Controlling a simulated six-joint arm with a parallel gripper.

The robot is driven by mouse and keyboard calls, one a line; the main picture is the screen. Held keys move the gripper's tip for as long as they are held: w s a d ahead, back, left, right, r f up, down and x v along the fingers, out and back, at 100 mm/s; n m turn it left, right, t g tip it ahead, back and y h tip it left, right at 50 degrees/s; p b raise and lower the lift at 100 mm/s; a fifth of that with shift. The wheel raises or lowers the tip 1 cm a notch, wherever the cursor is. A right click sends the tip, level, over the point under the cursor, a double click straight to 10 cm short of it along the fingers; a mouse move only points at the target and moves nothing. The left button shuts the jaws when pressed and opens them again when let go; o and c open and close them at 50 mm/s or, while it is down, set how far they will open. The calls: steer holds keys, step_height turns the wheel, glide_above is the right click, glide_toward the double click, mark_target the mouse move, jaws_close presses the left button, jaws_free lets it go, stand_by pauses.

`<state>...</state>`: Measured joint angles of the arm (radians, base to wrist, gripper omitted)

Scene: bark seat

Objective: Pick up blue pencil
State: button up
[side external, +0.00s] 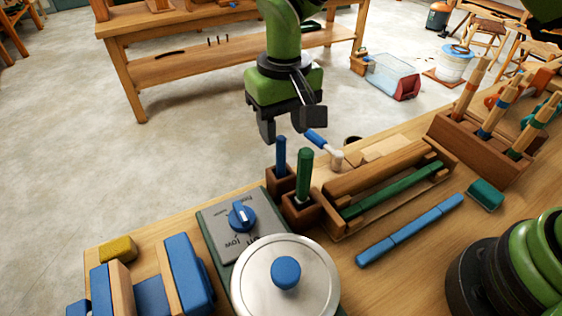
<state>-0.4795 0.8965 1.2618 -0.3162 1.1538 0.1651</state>
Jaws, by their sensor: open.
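A blue pencil-like stick (281,152) stands upright in a small dark wooden holder (279,182) at the table's far edge. A thicker green stick (304,172) stands in a second holder (300,212) just in front of it. A long blue rod (410,231) with visible segments also lies flat on the table at right; I cannot tell which blue piece the task names. My gripper (291,129) is open and empty, pointing down, just above the top of the upright blue stick. The stick's lower end is hidden in its holder.
A blue-handled tool (325,143) with a pale end is right of my gripper. A wooden tray with a green rod (392,190), a pot lid (262,288), a control panel (222,215) and blue blocks (185,270) crowd the table. A rack (470,147) stands at right.

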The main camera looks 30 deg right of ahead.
mark_target(281, 153)
steer(key=f, duration=0.5)
steer(key=shift+s+a+f, duration=0.15)
steer(key=shift+a+f, duration=0.15)
jaws_close()
